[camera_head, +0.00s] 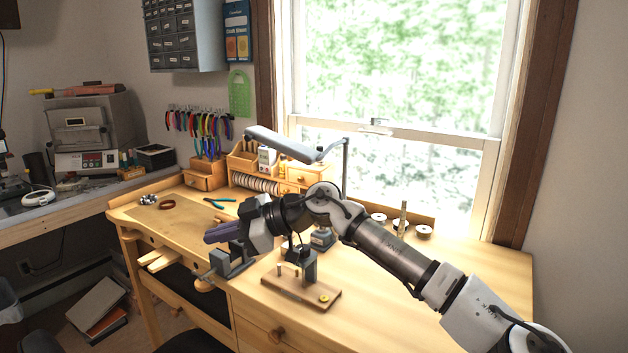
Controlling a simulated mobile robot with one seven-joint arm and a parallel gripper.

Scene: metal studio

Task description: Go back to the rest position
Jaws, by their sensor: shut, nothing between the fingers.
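My gripper (222,233) is shut and empty, held above the left-centre part of the wooden workbench (380,310). My arm reaches in from the lower right corner, with its elbow raised above the bench. The gripper's fingers point left, just above a grey vise (231,261) on the bench's front edge; I cannot tell whether they touch it. A small wooden stand (301,289) with a dark upright tool sits to the right of the vise, below my arm.
Pliers (219,202), a brown ring (167,205) and small shiny pieces (148,200) lie on the left of the bench. A grey lamp (298,143) and a wooden organizer (253,170) stand at the back, near the window. The bench's front right is clear.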

